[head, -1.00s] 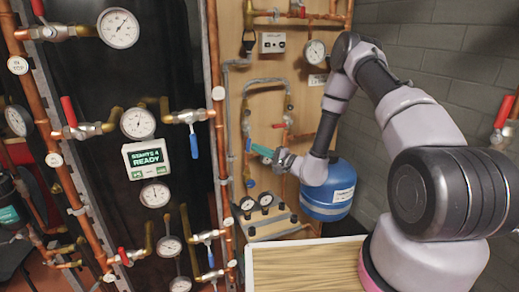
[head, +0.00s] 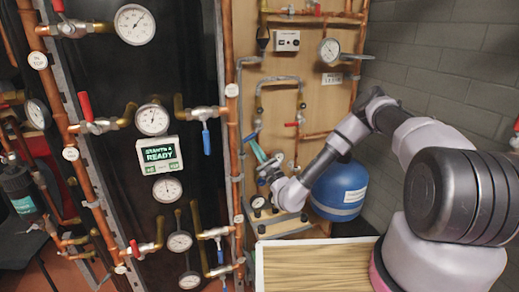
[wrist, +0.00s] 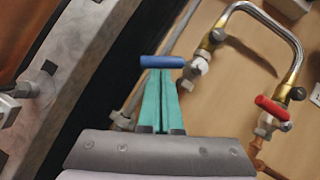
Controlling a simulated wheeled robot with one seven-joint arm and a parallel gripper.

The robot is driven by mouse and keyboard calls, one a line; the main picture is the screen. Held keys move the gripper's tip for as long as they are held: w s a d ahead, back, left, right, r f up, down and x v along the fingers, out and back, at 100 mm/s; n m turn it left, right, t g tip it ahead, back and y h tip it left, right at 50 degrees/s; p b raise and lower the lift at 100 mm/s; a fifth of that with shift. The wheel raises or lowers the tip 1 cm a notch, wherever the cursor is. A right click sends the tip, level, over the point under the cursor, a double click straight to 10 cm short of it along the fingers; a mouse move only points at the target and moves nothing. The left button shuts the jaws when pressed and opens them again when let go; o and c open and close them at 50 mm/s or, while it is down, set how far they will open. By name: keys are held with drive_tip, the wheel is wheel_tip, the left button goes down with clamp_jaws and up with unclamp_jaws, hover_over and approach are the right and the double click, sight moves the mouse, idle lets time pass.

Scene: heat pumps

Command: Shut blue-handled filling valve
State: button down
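The blue-handled filling valve (wrist: 163,61) shows in the wrist view at the upper middle, its blue lever lying roughly crosswise right at my fingertips. Its pale body sits at the lever's right end, on the pipe. In the head view the blue lever (head: 250,137) is small, just above my fingertips. My gripper (wrist: 161,82) has its two teal fingers close together, with nothing seen between them; they look shut. The fingertips are at or touching the lever; exact contact cannot be told. My gripper also shows in the head view (head: 256,150), pointing up and left.
A red-handled valve (wrist: 272,107) sits to the right, joined by a braided hose loop (wrist: 290,38). A blue tank (head: 340,190) stands below and right of my wrist. A copper pipe (head: 232,110) and the dark panel (head: 190,80) lie to the left.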

drive_tip(key=shift+s+a+r+m+t+h, duration=0.1)
drive_tip(key=shift+a+r+m+t+h, duration=0.35)
drive_tip(key=shift+m, duration=0.4)
drive_tip(key=shift+s+a+r+m+t+h, duration=0.1)
drive_tip(key=shift+a+r+m+t+h, duration=0.35)
drive_tip(key=shift+m, duration=0.45)
drive_tip(key=shift+s+a+r+m+t+h, duration=0.1)
drive_tip(key=shift+a+r+m+t+h, duration=0.1)
drive_tip(key=shift+r+m+t+h, duration=0.4)
drive_tip(key=shift+a, duration=0.1)
